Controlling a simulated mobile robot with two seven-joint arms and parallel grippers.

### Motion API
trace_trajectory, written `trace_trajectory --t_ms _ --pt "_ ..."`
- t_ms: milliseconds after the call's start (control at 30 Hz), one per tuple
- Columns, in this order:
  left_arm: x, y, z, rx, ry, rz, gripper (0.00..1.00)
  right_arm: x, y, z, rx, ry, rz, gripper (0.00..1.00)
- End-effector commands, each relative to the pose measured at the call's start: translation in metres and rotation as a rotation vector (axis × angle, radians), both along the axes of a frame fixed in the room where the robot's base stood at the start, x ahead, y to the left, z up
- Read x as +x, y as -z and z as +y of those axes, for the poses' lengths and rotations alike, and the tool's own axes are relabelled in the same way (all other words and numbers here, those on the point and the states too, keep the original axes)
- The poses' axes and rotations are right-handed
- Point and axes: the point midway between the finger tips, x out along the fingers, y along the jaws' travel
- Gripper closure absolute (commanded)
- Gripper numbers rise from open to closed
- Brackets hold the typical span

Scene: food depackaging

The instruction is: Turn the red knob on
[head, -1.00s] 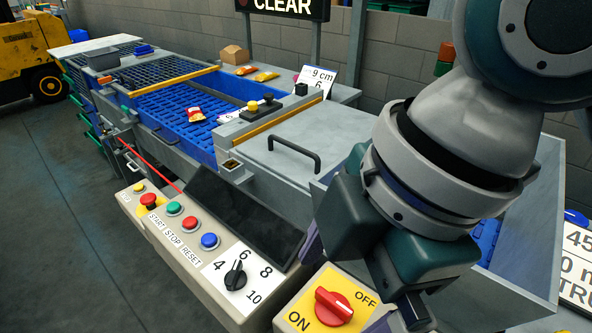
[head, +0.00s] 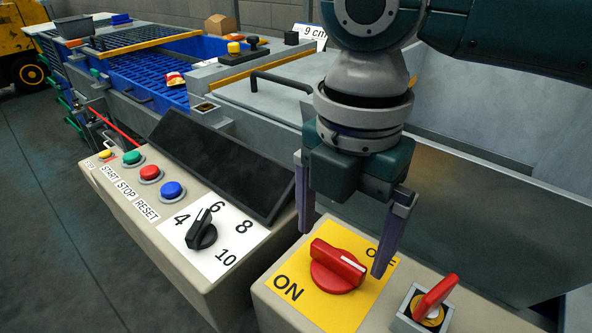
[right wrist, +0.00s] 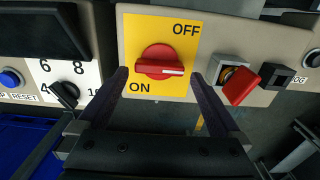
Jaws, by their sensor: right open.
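The red knob (head: 338,267) sits on a yellow plate (head: 318,306) marked ON at lower left and OFF at upper right. Its white pointer line faces the right side in the head view. In the right wrist view the knob (right wrist: 158,63) lies level, its white line at the right end. My right gripper (head: 342,252) is open, pointing down, with one finger on each side of the knob. It also shows in the right wrist view (right wrist: 160,75), its fingertips apart from the knob's ends. The right finger partly covers the OFF label in the head view. My left gripper is not in view.
A red key-like switch (head: 435,300) stands on the same panel, just right of the knob. A black selector dial (head: 202,232) and coloured buttons (head: 172,190) are on the neighbouring panel. A dark sloped screen (head: 225,160) and a grey lid with a handle (head: 283,80) lie behind.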

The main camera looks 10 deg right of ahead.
Motion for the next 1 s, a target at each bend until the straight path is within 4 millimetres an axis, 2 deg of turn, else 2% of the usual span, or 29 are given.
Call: trace_trajectory --t_ms 100,200,533,1000 --pt "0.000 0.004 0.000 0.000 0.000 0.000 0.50 0.000 0.018 0.000 -0.001 0.000 0.001 0.00" --pt "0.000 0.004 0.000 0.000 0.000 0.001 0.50 0.000 0.026 0.000 0.000 0.000 0.000 0.00" --pt "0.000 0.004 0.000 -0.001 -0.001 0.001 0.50 0.000 0.029 0.000 0.001 0.000 -0.001 0.01" --pt "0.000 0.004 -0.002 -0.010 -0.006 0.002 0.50 0.000 0.029 0.000 -0.001 0.000 -0.001 0.54"
